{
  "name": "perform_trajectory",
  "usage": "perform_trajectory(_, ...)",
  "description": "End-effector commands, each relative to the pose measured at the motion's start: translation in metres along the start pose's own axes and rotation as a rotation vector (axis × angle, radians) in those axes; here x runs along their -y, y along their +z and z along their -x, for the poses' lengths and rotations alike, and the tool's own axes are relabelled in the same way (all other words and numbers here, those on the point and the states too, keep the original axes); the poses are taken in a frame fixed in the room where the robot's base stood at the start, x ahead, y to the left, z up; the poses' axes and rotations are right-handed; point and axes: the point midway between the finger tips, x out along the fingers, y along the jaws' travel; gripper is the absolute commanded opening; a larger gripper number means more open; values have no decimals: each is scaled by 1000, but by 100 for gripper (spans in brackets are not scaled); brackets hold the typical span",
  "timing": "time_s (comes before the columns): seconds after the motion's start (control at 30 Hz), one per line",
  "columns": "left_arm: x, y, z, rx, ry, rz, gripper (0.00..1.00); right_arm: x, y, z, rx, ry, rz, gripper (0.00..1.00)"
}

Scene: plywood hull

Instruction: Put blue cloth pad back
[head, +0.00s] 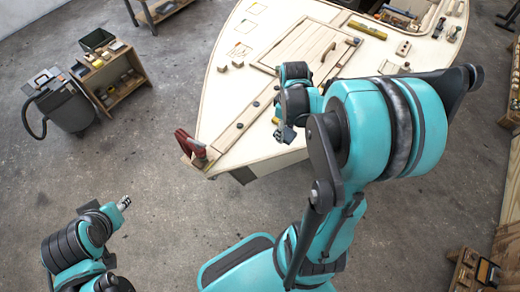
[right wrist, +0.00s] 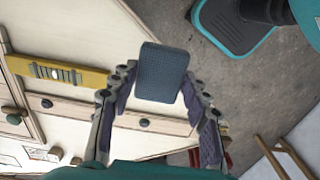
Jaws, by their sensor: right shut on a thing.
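The blue cloth pad (right wrist: 162,72) is a dark blue-grey block with rounded edges, held between the fingers of my right gripper (right wrist: 157,80) in the right wrist view. In the head view the right gripper (head: 280,128) is over the front part of the plywood hull's deck (head: 222,103), and the pad (head: 288,135) shows small at its tip. The pad looks clear of the deck. My left gripper (head: 124,202) is at the lower left over the floor, away from the hull; its fingers are too small to read.
A red clamp-like tool (head: 190,147) sits at the hull's tip. A yellow level (head: 367,30) and small wooden blocks lie on the deck, near a slatted hatch (head: 305,47). Pale outlined rectangles (head: 239,50) mark the deck's left side. A shelf cart (head: 112,75) and a grey vacuum (head: 62,102) stand left.

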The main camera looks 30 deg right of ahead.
Motion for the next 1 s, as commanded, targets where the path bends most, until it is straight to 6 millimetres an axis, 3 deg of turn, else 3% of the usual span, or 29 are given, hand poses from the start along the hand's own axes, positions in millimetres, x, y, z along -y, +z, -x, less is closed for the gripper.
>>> perform_trajectory(0.5, 0, 22, -31, 0, 0, 0, 38, 25, -98, -64, 0, 0, 3, 19)
perform_trajectory(0.77, 0, 26, -36, 0, 0, 0, 38, 28, -111, -77, 0, 0, -1, 19)
perform_trajectory(1.0, 0, 35, -50, 0, 0, 0, 38, 28, -110, -111, 0, 0, -1, 19)
